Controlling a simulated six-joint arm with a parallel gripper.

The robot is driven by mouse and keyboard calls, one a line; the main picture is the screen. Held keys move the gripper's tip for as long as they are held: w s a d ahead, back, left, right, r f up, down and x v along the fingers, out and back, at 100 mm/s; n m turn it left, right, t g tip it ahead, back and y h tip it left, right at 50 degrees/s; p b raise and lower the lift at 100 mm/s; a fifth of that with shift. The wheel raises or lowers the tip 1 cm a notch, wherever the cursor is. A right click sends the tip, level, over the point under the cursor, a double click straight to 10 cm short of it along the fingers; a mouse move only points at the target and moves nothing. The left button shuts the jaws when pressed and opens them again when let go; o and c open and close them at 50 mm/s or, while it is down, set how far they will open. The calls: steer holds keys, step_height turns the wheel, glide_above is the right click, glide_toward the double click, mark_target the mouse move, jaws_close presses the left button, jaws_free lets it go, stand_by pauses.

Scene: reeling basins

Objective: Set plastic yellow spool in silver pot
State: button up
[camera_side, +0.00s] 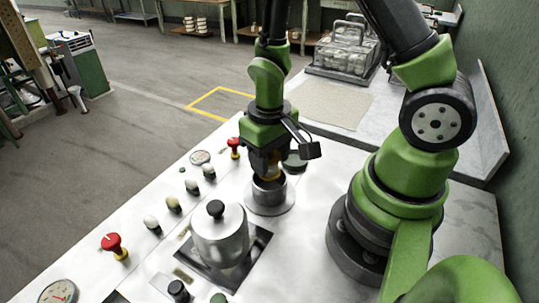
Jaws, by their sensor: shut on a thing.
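My gripper (267,172) points straight down over a small open silver pot (270,200) with a wide flat base. It is shut on the yellow spool (273,179), of which only a small amber-yellow patch shows between the fingers. The spool is at the pot's mouth; the fingers and rim hide its lower part, so I cannot tell whether it touches the bottom.
A lidded silver canister (220,238) with a black knob stands on a dark plate, in front and left of the pot. Red knobs (112,243), several small knobs and gauges line the panel's left edge. A wire rack of jars (345,50) stands behind, beside a beige mat (336,104).

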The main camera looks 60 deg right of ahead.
steer(key=shift+f, duration=0.15)
stand_by(0.3)
steer(key=shift+f, duration=0.95)
steer(key=shift+f, duration=0.25)
steer(key=shift+w+f, duration=0.1)
steer(key=shift+f, duration=0.5)
